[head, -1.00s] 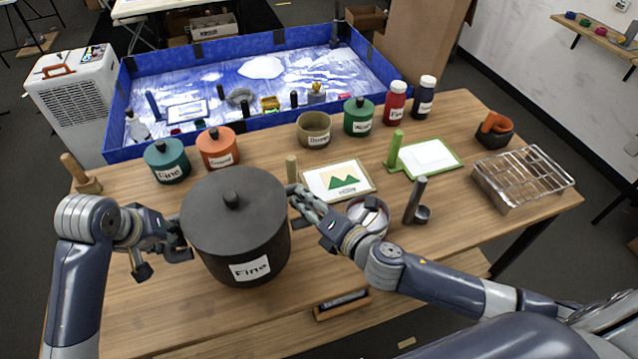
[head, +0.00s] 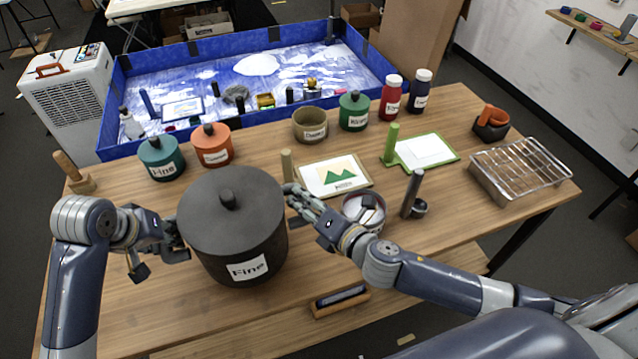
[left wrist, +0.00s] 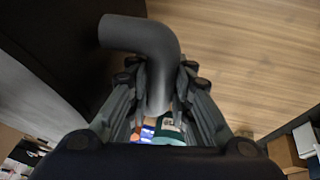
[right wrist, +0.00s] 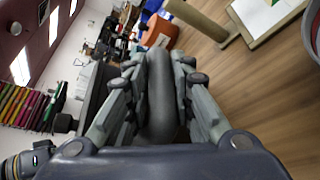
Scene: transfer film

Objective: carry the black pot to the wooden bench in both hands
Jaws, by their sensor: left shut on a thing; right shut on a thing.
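The black pot (head: 240,244), lidded and labelled "Fine", is upright between my two grippers over the front left of the wooden bench (head: 130,300). I cannot tell whether its base touches the wood. My left gripper (head: 178,240) is at its left side. In the left wrist view, its fingers (left wrist: 160,105) are shut on a curved dark handle (left wrist: 140,35). My right gripper (head: 292,194) is at its right side. In the right wrist view, its fingers (right wrist: 160,95) are shut on the other handle (right wrist: 160,85). The pot hides the bench behind it.
Behind the pot stand a teal pot (head: 162,160) and an orange pot (head: 212,147). A picture board (head: 332,177), a pale round bowl (head: 364,212) and a wire rack (head: 520,170) lie to the right. A small wooden holder (head: 340,300) is near the front edge.

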